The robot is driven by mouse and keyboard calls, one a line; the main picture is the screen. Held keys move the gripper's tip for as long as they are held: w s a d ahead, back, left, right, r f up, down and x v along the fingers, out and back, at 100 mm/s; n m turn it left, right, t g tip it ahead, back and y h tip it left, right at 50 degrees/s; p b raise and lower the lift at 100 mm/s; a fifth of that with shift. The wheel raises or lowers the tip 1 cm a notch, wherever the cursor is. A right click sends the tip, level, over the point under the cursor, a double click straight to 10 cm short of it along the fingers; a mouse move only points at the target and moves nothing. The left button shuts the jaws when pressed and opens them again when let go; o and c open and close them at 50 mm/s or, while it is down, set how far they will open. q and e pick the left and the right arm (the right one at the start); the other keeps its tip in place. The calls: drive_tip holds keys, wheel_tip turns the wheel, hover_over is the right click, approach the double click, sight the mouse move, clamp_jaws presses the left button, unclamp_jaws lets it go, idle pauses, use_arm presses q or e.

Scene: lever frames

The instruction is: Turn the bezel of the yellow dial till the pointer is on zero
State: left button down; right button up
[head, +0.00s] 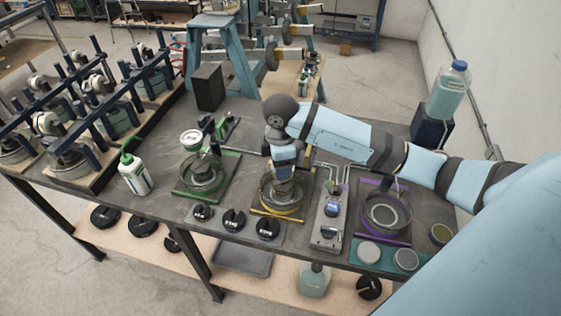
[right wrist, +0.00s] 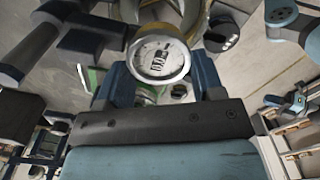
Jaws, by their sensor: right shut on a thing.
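The yellow dial's stand shows as a yellow-edged base (head: 262,212) with a round ring on the bench in the head view. My right gripper (head: 284,188) points down over it and hides the dial there. In the right wrist view the dial (right wrist: 158,58) has a white face and a silvery bezel. The dark blue fingers of my right gripper (right wrist: 162,72) stand on either side of it, shut on the bezel. Dark marks show on the face, but the pointer's reading is too small to tell.
A green-edged stand (head: 178,192) with a white dial (head: 191,138) is to the left. A purple-edged stand (head: 408,238) is to the right. A grey switch box (head: 328,222) and black knobs (head: 234,219) sit close by. A white bottle (head: 134,175) stands farther left.

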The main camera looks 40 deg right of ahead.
drive_tip(key=shift+d+r, duration=0.1)
drive_tip(key=o, duration=0.9)
drive_tip(key=shift+r, duration=0.1)
drive_tip(key=shift+r+b, duration=0.3)
drive_tip(key=shift+r, duration=6.5)
